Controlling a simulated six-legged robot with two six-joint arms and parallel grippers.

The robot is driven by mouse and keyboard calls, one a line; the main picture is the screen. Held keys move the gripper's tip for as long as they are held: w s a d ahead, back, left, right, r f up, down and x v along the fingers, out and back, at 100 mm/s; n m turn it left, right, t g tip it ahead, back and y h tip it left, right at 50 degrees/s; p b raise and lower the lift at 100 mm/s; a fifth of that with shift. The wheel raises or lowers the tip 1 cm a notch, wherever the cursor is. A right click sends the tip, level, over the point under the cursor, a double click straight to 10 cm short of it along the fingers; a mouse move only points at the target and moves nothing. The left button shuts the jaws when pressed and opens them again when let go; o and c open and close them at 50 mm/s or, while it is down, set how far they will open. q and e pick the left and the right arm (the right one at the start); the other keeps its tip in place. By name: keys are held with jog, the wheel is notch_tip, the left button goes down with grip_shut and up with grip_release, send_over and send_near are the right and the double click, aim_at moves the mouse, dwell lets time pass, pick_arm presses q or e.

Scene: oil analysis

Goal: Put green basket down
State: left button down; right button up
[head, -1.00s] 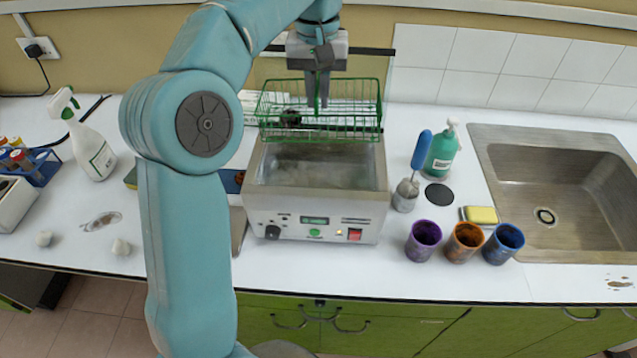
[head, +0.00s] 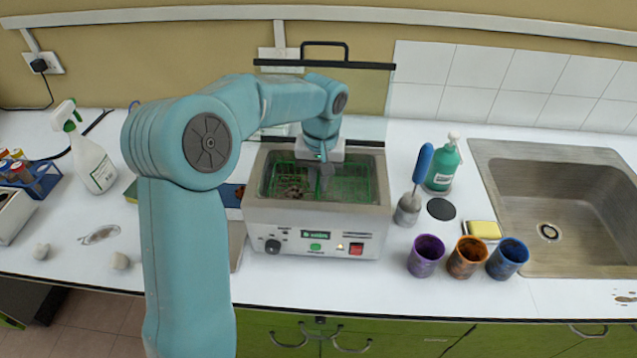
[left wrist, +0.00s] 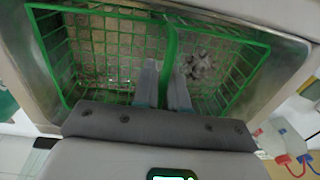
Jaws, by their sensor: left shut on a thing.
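The green wire basket (head: 352,187) sits down inside the open tank of the metal bath (head: 314,222), its rim below the tank's top edge. A dark, dirty object (head: 291,187) lies in the basket's left part. My left gripper (head: 325,180) reaches down into the tank from above. In the left wrist view, the gripper (left wrist: 166,88) is shut on the green bar across the middle of the basket (left wrist: 215,32). A greyish lump (left wrist: 203,64) shows in the basket there. Whether the basket touches the tank floor cannot be told. My right gripper is not in view.
The bath's lid (head: 322,68) stands raised behind it. A blue-handled tool (head: 415,185), a green bottle (head: 443,165) and purple (head: 426,254), orange (head: 467,256) and blue (head: 507,258) cups stand to the right, before the sink (head: 560,200). A spray bottle (head: 92,160) stands left.

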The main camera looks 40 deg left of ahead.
pick_arm(q)
jog(key=shift+f, duration=0.75)
jog(key=c, duration=1.2)
grip_release()
jog(key=shift+o, duration=0.2)
notch_tip(320, 180, up, 12)
jog(key=shift+w+d+r, duration=0.1)
jog(key=shift+w+d, duration=0.05)
